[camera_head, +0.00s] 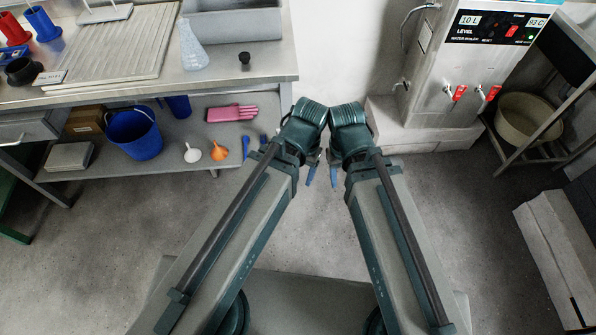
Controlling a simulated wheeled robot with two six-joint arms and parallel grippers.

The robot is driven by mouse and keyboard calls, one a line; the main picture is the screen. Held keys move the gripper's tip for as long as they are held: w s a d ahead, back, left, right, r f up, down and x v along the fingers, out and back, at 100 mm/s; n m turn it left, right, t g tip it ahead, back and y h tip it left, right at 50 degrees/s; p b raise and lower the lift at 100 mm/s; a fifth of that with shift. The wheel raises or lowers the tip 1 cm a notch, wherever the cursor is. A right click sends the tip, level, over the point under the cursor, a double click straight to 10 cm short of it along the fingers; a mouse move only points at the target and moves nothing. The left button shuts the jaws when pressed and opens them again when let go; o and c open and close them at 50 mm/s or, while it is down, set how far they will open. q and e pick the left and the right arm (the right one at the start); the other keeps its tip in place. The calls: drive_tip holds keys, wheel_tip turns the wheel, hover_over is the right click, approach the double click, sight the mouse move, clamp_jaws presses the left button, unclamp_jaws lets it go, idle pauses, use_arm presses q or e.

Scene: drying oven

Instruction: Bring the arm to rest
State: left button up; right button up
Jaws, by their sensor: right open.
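My two arms reach forward side by side over the floor, their wrists close together near the middle of the head view. My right gripper (334,175) points down below its wrist, with a blue fingertip showing; it is open and I see nothing in it. My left gripper (311,174) also hangs below its wrist, mostly hidden by the arm. Only a blue tip shows, so I cannot tell its opening.
A metal bench (240,72) stands ahead left, holding a flask (193,50) and a black stopper (244,58). Its lower shelf carries a blue bucket (134,136) and pink glove (232,113). A water boiler (470,75) stands ahead right. Open floor surrounds the grippers.

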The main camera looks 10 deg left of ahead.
drive_tip(key=shift+r, duration=0.1)
wheel_tip(320, 180, up, 17)
drive_tip(key=p, duration=1.7)
drive_tip(key=shift+r, duration=0.1)
